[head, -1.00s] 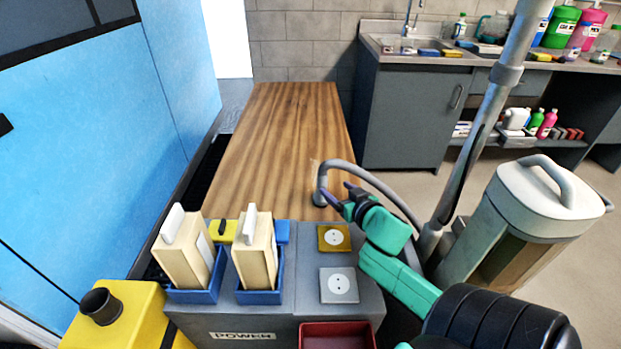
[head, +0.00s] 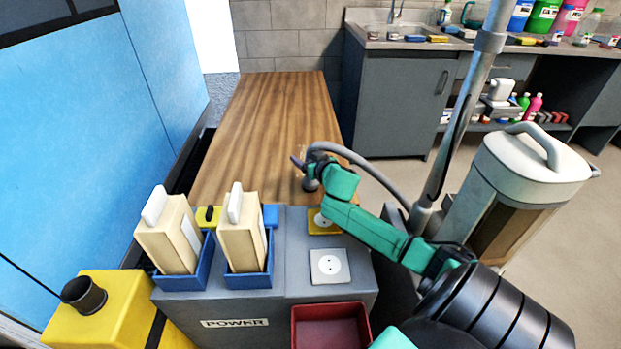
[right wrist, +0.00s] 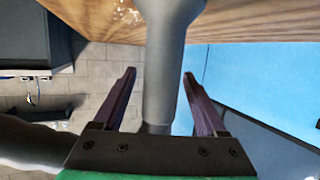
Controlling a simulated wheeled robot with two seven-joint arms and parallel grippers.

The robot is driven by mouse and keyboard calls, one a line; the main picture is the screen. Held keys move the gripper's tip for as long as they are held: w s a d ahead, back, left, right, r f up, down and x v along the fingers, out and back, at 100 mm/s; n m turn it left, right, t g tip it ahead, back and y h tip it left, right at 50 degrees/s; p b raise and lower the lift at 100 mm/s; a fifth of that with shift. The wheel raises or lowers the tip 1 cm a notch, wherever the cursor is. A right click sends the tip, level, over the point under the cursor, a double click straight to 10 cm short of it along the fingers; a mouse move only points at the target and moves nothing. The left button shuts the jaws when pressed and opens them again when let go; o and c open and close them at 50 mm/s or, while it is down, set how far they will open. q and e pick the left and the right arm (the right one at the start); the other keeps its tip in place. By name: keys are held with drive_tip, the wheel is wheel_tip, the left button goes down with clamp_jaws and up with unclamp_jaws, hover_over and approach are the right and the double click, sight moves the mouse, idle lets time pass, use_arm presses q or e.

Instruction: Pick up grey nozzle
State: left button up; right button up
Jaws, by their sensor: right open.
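The grey nozzle (head: 310,185) stands on the wooden table at the end of a grey hose (head: 358,160). My right gripper (head: 303,166) is at the nozzle and hides part of it. In the right wrist view, the nozzle (right wrist: 165,75) runs between the two open fingers of my right gripper (right wrist: 159,76), with gaps visible at both sides. The hose curves away behind the gripper to the vacuum. My left gripper is not in view.
The wooden table (head: 265,120) is otherwise clear. In front are a grey power unit (head: 235,308) with two beige packs in blue holders, sockets and a red tray (head: 330,335). A vacuum canister (head: 530,165) stands at right, a blue wall (head: 85,180) at left.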

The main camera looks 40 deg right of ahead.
clamp_jaws()
idle(1.3)
